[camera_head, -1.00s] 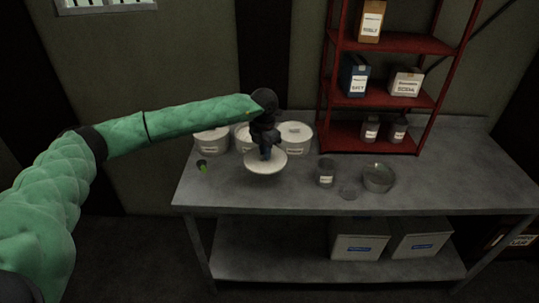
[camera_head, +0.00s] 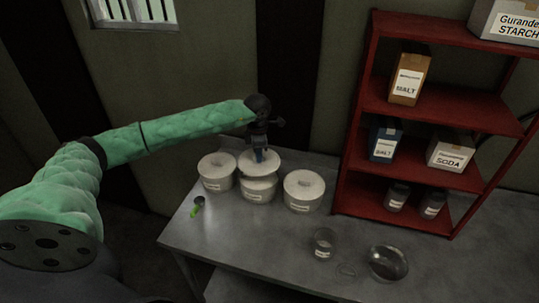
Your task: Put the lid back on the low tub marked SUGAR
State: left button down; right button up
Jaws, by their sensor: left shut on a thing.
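My left gripper (camera_head: 260,152) points down and is shut on the white round lid (camera_head: 283,163). The lid is over the middle low tub (camera_head: 257,190), roughly level and lined up with it. I cannot tell whether the lid rests on the rim or is a little above it. The tub's label is too small to read, so I cannot confirm SUGAR. Similar pale tubs stand on either side, a left one (camera_head: 217,185) and a right one (camera_head: 304,204). My right gripper is not in view.
The tubs stand on a grey metal table (camera_head: 220,235). A small green-and-black item (camera_head: 196,208) lies at left. A labelled glass jar (camera_head: 324,243) and a round metal bowl (camera_head: 388,263) are in front. A red shelf (camera_head: 440,110) holds boxes and jars at right.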

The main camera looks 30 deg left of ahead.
aim_at(259, 166)
pick_arm(q)
jog(key=shift+s+f, duration=0.1)
jog(key=shift+f, duration=1.9)
jog(key=shift+f+b, duration=0.15)
jog(key=shift+b, duration=0.25)
jog(key=shift+f+b, duration=0.55)
jog(key=shift+f, duration=0.4)
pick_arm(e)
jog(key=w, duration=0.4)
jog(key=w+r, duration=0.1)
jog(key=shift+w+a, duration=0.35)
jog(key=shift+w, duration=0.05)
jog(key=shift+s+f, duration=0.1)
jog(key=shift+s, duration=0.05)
pick_arm(q)
jog(key=shift+b, duration=0.45)
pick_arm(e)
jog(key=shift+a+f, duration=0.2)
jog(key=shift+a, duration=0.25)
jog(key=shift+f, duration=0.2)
